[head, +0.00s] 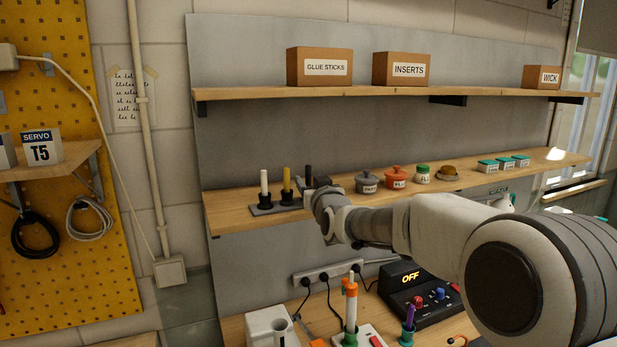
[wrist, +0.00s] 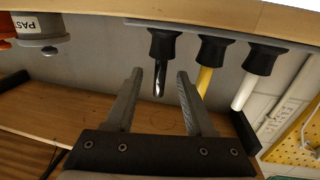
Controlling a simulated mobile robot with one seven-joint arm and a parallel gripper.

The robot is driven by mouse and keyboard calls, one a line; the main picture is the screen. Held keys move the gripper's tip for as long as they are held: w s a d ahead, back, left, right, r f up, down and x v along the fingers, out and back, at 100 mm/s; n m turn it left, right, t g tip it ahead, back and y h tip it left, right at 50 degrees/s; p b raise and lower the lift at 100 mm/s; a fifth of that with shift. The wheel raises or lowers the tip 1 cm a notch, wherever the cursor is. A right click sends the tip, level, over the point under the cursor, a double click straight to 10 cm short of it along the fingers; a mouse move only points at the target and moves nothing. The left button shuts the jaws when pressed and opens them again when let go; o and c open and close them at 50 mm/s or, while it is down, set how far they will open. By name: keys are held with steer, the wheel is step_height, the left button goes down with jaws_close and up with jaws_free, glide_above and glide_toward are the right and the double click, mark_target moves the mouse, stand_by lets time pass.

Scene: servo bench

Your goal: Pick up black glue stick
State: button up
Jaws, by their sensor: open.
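The black glue stick (head: 308,172) stands upright at the right end of a row with a white stick (head: 264,183) and a yellow stick (head: 286,179). They sit in black cups on a grey holder (head: 263,211) on the lower shelf. My gripper (head: 309,189) is at the black stick and hides its lower part in the head view. The wrist view appears upside down. There my gripper (wrist: 160,74) is open, and the tip of the black stick (wrist: 160,80) lies between the two fingertips, with a gap on each side.
The yellow stick (wrist: 206,80) is close beside one finger in the wrist view. The upper shelf (head: 240,93) holds cardboard boxes.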

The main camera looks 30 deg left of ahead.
steer(key=shift+p+x, duration=0.4)
steer(key=shift+x, duration=0.9)
jaws_close()
